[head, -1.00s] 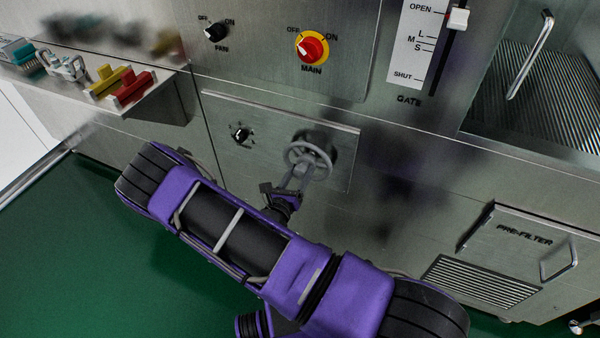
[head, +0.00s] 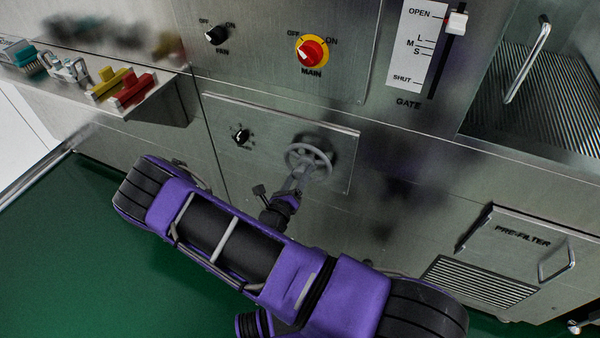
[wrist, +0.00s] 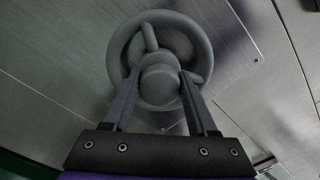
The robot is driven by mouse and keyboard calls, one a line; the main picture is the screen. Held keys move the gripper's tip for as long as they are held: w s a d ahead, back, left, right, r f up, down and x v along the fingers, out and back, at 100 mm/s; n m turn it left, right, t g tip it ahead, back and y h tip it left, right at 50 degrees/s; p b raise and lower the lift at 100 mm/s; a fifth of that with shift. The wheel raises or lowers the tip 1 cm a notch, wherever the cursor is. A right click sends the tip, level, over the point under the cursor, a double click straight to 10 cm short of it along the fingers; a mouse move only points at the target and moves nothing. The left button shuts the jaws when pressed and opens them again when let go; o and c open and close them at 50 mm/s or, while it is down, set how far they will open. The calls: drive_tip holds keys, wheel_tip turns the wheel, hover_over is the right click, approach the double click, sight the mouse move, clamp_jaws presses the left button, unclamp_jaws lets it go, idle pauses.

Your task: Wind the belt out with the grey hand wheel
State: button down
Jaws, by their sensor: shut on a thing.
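The grey hand wheel (head: 309,160) is mounted on a steel panel below the red MAIN switch. In the wrist view the wheel (wrist: 198,38) fills the upper middle, with its round hub (wrist: 160,82) facing me and one spoke running up to the rim. My gripper (head: 300,178) reaches the wheel from below. In the wrist view my gripper (wrist: 158,90) has one finger on each side of the hub and is shut on it. The belt is not in view.
A small black knob (head: 241,136) sits left of the wheel. Above are the FAN switch (head: 216,34), the MAIN switch (head: 312,50) and the GATE slider (head: 457,22). A shelf (head: 165,108) with coloured parts juts out at left. A PRE-FILTER door (head: 520,240) is at right.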

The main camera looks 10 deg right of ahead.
drive_tip(key=n+p, duration=0.1)
drive_tip(key=n, duration=0.5)
drive_tip(key=shift+a+f+n, duration=0.1)
drive_tip(key=shift+n, duration=0.2)
drive_tip(key=n, duration=0.5)
drive_tip(key=shift+f, duration=0.1)
drive_tip(key=shift+n, duration=0.4)
drive_tip(key=shift+c, duration=1)
unclamp_jaws()
drive_tip(key=shift+s, duration=0.1)
drive_tip(key=p+v, duration=0.1)
drive_tip(key=v, duration=1.6)
drive_tip(key=shift+a, duration=0.1)
